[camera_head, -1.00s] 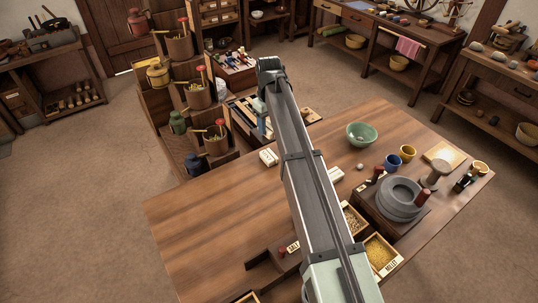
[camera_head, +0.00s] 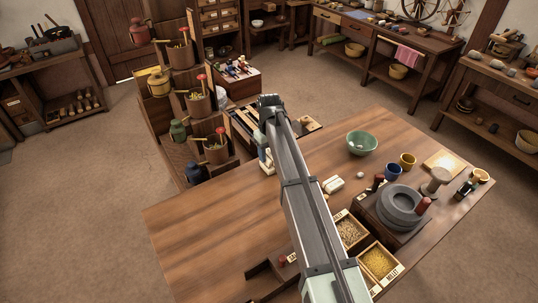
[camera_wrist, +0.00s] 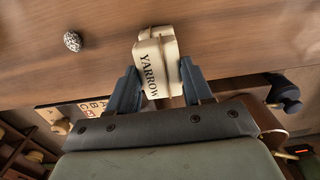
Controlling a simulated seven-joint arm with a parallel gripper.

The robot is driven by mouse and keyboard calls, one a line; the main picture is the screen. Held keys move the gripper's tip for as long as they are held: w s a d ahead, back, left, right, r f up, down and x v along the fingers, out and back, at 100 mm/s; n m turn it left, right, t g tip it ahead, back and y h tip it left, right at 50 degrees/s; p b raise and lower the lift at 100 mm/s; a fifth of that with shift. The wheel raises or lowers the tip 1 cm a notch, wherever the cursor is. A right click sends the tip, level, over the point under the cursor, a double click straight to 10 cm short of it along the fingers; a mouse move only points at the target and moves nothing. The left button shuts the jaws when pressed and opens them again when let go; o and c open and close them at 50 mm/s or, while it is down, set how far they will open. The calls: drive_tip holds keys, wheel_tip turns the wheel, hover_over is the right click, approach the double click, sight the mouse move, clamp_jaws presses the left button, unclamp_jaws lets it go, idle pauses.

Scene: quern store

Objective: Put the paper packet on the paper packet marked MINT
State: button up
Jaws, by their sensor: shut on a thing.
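In the wrist view my gripper (camera_wrist: 158,88) is shut on a cream paper packet (camera_wrist: 152,64) printed YARROW, with one dark finger on each side. In the head view the packet (camera_head: 265,165) is partly hidden by my gripper, low at the far edge of the table. I cannot tell whether it touches the table. Another pale packet shape (camera_head: 333,185) lies on the table to the right of my arm. Its marking is too small to read, and no MINT label is legible in any view.
The wooden table (camera_head: 200,215) is clear at left. A green bowl (camera_head: 361,143), a small pale ball (camera_head: 360,175), blue and yellow cups, a stone quern (camera_head: 400,203) and grain boxes (camera_head: 379,262) stand at right. Stepped shelves with pots rise beyond the far left edge.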

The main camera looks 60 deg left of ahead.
sight(269, 155)
drive_tip(key=shift+f, duration=0.55)
drive_tip(key=shift+f, duration=0.15)
drive_tip(key=o, duration=1)
wheel_tip(269, 155, up, 12)
drive_tip(key=shift+r, duration=0.2)
